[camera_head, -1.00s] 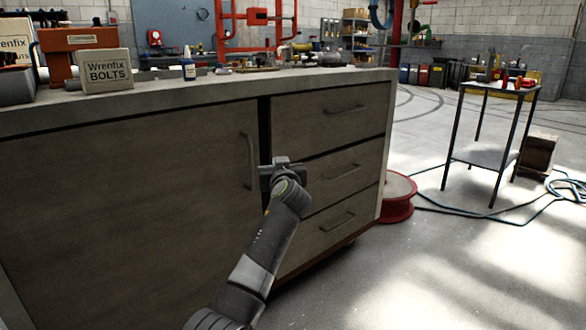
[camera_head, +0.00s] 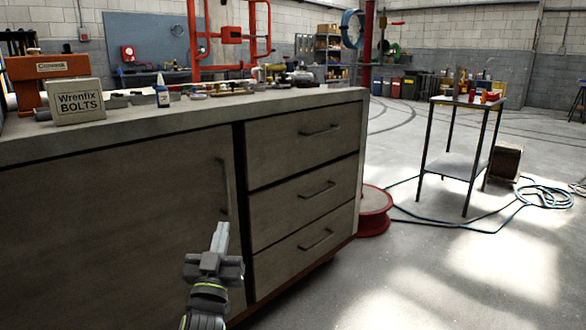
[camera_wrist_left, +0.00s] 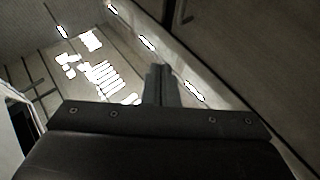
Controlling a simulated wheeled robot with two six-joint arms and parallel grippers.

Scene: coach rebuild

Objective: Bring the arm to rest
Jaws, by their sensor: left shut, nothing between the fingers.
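My left gripper (camera_head: 220,238) shows low in the head view, in front of the grey workbench (camera_head: 95,215) near its door handle (camera_head: 224,188). Its fingers point up in the picture and are shut with nothing between them. Whether it touches the bench cannot be told from this view. In the left wrist view the closed fingers (camera_wrist_left: 161,84) show at the middle, with a dark panel to the right and a bright, patchy surface beyond. My right gripper is not in view.
A red reel (camera_head: 374,212) stands at the bench's right end. A small metal table (camera_head: 468,101) and a coiled hose (camera_head: 545,194) are further right. Open floor lies at lower right.

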